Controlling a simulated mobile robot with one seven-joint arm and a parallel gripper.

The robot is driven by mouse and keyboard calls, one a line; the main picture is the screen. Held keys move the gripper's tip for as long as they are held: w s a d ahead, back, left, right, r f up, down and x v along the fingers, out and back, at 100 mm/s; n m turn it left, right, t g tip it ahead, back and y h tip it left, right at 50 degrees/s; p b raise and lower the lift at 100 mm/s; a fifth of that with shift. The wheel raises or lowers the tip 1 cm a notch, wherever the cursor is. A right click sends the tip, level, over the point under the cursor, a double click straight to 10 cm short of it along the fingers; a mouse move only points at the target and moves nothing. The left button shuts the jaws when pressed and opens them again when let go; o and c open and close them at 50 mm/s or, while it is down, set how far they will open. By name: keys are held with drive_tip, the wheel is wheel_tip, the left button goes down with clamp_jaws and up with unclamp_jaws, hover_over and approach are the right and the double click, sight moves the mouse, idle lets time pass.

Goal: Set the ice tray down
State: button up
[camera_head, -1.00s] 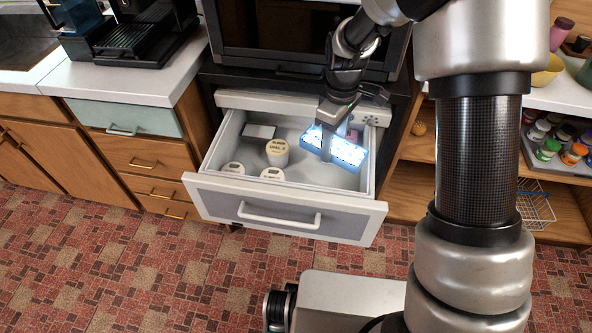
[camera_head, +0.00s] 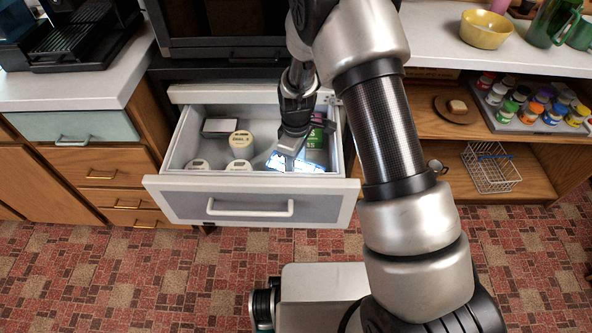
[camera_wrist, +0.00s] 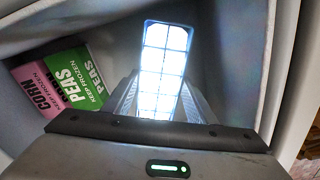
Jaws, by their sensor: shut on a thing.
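The ice tray (camera_head: 291,163) is a bright blue-white gridded tray low inside the open drawer (camera_head: 250,206), near its front right. In the wrist view the ice tray (camera_wrist: 163,60) stands out lengthwise between the two fingers. My gripper (camera_head: 286,151) reaches down into the drawer and is shut on the near part of the tray; it also shows in the wrist view (camera_wrist: 160,105). I cannot tell whether the tray touches the drawer floor. Part of the tray is hidden by the gripper and the drawer front.
Several white tubs (camera_head: 241,145) stand in the drawer's left half. A green peas box (camera_wrist: 72,78) and a pink corn box (camera_wrist: 35,88) lie beside the tray. The drawer walls are close around my gripper. Open shelves (camera_head: 445,120) stand to the right.

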drive_tip(key=shift+f, duration=1.15)
drive_tip(key=shift+f+b, duration=0.2)
drive_tip(key=shift+b, duration=0.15)
drive_tip(key=o, duration=1.2)
